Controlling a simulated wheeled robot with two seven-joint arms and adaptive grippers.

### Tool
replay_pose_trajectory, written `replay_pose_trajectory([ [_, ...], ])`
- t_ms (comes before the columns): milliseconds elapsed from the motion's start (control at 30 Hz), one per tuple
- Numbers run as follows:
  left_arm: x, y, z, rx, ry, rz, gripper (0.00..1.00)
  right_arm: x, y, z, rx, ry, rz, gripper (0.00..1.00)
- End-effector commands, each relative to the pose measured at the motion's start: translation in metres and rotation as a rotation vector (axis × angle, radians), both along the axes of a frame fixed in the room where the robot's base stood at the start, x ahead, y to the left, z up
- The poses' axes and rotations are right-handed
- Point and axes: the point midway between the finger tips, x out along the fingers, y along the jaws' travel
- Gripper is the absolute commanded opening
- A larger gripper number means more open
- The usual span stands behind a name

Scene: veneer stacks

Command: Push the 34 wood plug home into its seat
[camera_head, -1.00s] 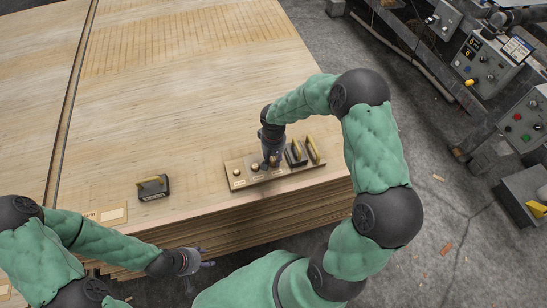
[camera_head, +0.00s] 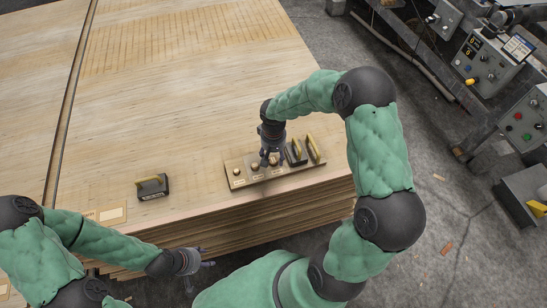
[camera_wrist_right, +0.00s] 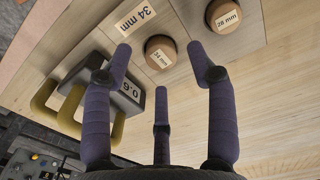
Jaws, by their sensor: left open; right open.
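The 34 wood plug (camera_wrist_right: 160,52) is a round wooden plug beside a "34 mm" label (camera_wrist_right: 135,16) on the wooden board. In the head view the plug (camera_head: 273,160) is partly hidden by my right gripper. My right gripper (camera_head: 271,160) is open above it. In the right wrist view the fingers (camera_wrist_right: 162,75) are spread around and below the plug, with nothing held. The plug stands proud of the board; how deep it sits is hidden. My left gripper (camera_head: 203,262) is open and empty in front of the stack's front edge.
The board (camera_head: 238,184) also bears a "28 mm" plug (camera_wrist_right: 223,16), a smaller plug (camera_head: 237,172) and dark blocks with yellow handles (camera_wrist_right: 115,95) close to the right fingers. Another yellow-handled block (camera_head: 152,187) stands left on the veneer stack (camera_head: 180,110). The stack's middle is clear.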

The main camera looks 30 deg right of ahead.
Motion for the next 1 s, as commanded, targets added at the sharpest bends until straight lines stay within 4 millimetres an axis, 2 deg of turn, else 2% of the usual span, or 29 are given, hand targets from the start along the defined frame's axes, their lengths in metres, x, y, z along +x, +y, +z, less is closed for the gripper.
replay_pose_trajectory([
  [33, 0.000, 0.000, 0.000, 0.000, 0.000, 0.000, 0.49, 0.001, 0.000, 0.011, -0.001, -0.006, 0.000, 0.58],
  [300, 0.000, 0.000, 0.000, 0.000, 0.000, 0.000, 0.49, 0.001, 0.000, 0.064, 0.000, -0.004, 0.001, 0.58],
  [500, 0.000, 0.000, 0.000, 0.000, 0.000, 0.000, 0.49, 0.000, 0.001, 0.090, -0.001, -0.002, 0.001, 0.58],
  [700, 0.000, 0.000, 0.000, 0.000, 0.000, 0.000, 0.49, 0.000, 0.001, 0.098, 0.001, 0.000, 0.000, 0.58],
  [1000, 0.000, 0.000, 0.000, 0.000, 0.000, 0.000, 0.49, 0.000, 0.001, 0.098, 0.001, 0.000, 0.000, 0.58],
])
